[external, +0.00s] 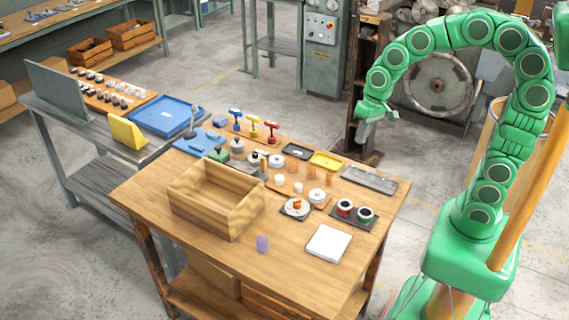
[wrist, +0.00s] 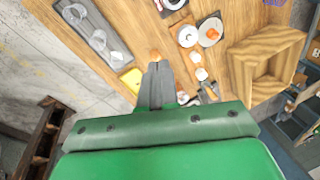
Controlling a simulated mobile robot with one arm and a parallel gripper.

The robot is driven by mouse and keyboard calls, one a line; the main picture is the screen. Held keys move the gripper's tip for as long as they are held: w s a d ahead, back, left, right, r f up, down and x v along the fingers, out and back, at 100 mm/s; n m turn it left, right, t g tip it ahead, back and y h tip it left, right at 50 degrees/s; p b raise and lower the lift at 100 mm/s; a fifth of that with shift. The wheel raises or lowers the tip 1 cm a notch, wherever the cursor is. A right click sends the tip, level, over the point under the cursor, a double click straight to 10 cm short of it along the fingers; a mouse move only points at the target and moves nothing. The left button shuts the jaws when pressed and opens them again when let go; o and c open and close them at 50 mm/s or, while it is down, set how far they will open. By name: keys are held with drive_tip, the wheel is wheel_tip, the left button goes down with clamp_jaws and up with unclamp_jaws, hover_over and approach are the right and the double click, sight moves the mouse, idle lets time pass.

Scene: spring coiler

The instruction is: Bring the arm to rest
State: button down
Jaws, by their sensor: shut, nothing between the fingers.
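My green arm curves up from its base at the right of the external view and arches over to the left.
A grey control cabinet (external: 322,50) and a large round wheel (external: 438,82) stand behind.

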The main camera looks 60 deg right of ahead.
drive_tip(key=s+d+n+g+h, duration=0.1)
drive_tip(key=s+d, duration=0.2)
drive_tip(key=s, duration=0.9)
drive_tip(key=s+d+f+n+g+h, duration=0.1)
drive_tip(key=s+d, duration=0.3)
drive_tip(key=s, duration=0.8)
drive_tip(key=shift+d+f+n+g, duration=0.15)
drive_tip(key=shift+d+n+g, duration=0.05)
drive_tip(key=shift+n+g, duration=0.45)
drive_tip(key=c, duration=1.8)
unclamp_jaws()
drive_tip(key=shift+s, duration=0.1)
